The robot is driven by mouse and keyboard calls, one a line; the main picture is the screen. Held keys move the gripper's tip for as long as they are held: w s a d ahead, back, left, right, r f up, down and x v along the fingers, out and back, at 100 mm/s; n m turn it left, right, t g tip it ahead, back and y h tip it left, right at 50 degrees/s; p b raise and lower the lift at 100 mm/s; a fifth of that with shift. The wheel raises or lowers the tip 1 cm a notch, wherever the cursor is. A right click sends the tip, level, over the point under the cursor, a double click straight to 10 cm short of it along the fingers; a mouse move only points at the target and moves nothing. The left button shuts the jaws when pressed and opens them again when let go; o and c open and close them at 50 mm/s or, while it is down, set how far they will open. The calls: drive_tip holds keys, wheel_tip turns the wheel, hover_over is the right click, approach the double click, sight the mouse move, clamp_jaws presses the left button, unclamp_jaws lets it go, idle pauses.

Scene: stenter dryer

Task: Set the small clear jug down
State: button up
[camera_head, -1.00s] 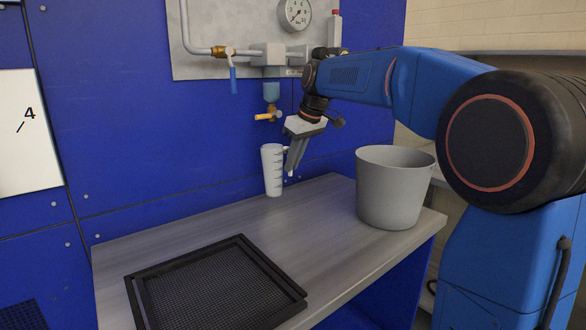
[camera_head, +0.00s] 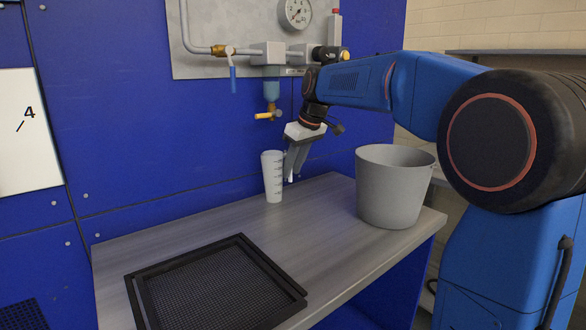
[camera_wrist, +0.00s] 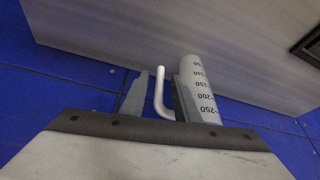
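The small clear jug (camera_head: 273,176), whitish with dark measuring marks, stands upright on the back part of the grey table (camera_head: 215,222), and its base appears to meet the tabletop. In the wrist view the jug (camera_wrist: 199,90) shows its printed numbers and its thin white handle. My gripper (camera_head: 292,172) is right of the jug, pointing down at the handle side. In the wrist view my gripper (camera_wrist: 160,92) has its fingers apart, one on each side of the handle, with gaps visible. The right finger lies close to the jug's wall.
A grey bucket (camera_head: 392,190) stands at the table's right end. A black mesh-bottomed frame (camera_head: 240,245) lies at the front left. The table's middle is clear.

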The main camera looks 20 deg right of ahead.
drive_tip(key=v, duration=1.2)
drive_tip(key=shift+s, duration=0.1)
